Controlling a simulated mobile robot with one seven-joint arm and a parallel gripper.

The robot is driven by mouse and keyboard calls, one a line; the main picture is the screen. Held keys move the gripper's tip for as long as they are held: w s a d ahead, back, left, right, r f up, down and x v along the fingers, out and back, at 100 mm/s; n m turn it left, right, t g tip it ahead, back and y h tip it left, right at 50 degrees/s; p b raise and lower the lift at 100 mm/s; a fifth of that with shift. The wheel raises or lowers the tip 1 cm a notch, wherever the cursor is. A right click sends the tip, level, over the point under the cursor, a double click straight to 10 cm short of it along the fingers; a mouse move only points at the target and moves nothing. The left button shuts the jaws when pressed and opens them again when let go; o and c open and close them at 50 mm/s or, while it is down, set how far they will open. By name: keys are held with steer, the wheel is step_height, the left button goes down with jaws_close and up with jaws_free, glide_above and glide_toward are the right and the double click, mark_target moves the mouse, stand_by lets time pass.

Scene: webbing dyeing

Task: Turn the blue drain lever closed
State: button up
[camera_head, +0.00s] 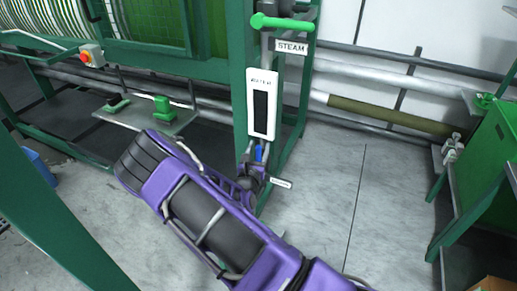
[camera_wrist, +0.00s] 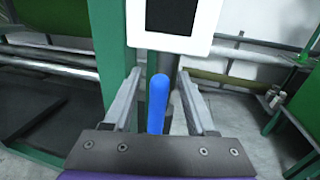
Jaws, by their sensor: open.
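The blue drain lever (camera_head: 259,153) shows in the head view just below the white water panel (camera_head: 262,103), partly hidden by my arm. In the wrist view the lever (camera_wrist: 157,103) stands close to upright in the picture. My gripper (camera_wrist: 160,85) is open, with one finger on each side of the lever and a visible gap to both. In the head view my gripper (camera_head: 258,168) is at the lever, and its fingers are hard to make out. A small white tag (camera_head: 282,183) sits just right of the gripper.
A green post (camera_head: 240,75) stands directly left of the panel. Above are a green steam handle (camera_head: 283,22) and a STEAM sign (camera_head: 291,47). Pipes run along the wall behind. A green cabinet (camera_head: 482,150) stands at right. The grey floor (camera_head: 330,190) between is clear.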

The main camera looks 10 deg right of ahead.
jaws_close()
stand_by(1.3)
